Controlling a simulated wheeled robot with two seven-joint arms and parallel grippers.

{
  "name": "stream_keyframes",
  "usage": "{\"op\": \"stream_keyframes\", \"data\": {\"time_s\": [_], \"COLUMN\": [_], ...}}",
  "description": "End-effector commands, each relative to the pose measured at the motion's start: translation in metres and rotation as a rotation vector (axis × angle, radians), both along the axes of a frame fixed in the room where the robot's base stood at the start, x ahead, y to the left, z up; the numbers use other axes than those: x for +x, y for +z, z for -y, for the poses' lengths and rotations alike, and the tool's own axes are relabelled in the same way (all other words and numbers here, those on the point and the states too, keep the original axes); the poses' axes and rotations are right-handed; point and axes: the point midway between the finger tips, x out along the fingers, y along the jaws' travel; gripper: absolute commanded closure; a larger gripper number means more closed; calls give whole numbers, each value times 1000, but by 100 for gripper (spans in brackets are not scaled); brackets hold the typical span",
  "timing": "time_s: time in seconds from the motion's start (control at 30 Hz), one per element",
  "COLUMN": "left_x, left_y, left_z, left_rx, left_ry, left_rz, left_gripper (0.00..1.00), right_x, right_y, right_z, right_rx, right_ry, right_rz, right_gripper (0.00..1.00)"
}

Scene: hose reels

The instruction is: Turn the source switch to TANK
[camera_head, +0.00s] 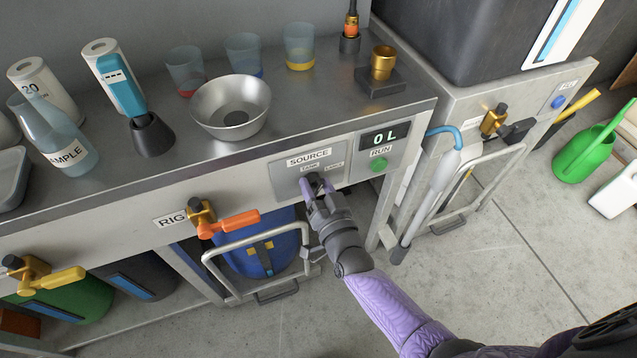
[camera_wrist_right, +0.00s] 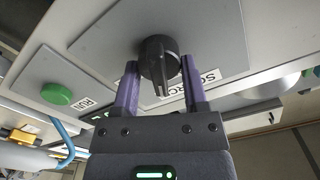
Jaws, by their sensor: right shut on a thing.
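The source switch is a black knob (camera_wrist_right: 158,62) on a grey plate (camera_wrist_right: 95,40) in the right wrist view. In the head view, the plate marked SOURCE (camera_head: 309,158) is on the bench front, with two small position labels under the word, too small to read surely. My right gripper (camera_head: 317,184) is at the knob and mostly hides it there. In the right wrist view its two purple fingers (camera_wrist_right: 158,78) stand on either side of the knob, shut on it. Which label the knob points to cannot be told. My left gripper is not in view.
A display reading 0L (camera_head: 384,136) and a green RUN button (camera_head: 378,165) are right of the switch. An orange-handled RIG valve (camera_head: 228,224) and a metal rail (camera_head: 255,238) are lower left. A metal bowl (camera_head: 231,106) stands on the bench above. The floor in front is clear.

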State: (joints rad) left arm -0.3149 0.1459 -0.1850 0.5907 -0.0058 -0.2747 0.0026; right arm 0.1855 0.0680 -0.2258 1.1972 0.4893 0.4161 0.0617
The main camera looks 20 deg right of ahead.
Motion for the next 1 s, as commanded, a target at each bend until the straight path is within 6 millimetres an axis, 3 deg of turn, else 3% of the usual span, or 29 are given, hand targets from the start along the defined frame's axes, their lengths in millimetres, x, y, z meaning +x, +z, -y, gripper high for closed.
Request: {"op": "stream_keyframes", "data": {"time_s": [0.5, 1.0], "left_x": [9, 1], "left_y": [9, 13], "left_z": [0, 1], "left_rx": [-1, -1], "left_ry": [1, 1], "left_rz": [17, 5], "left_gripper": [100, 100], "right_x": [-1, -1], "right_y": [0, -1], "right_z": [-2, -3], "right_rx": [-364, -463], "right_ry": [0, 1], "right_rz": [9, 12], "right_gripper": [100, 100]}}
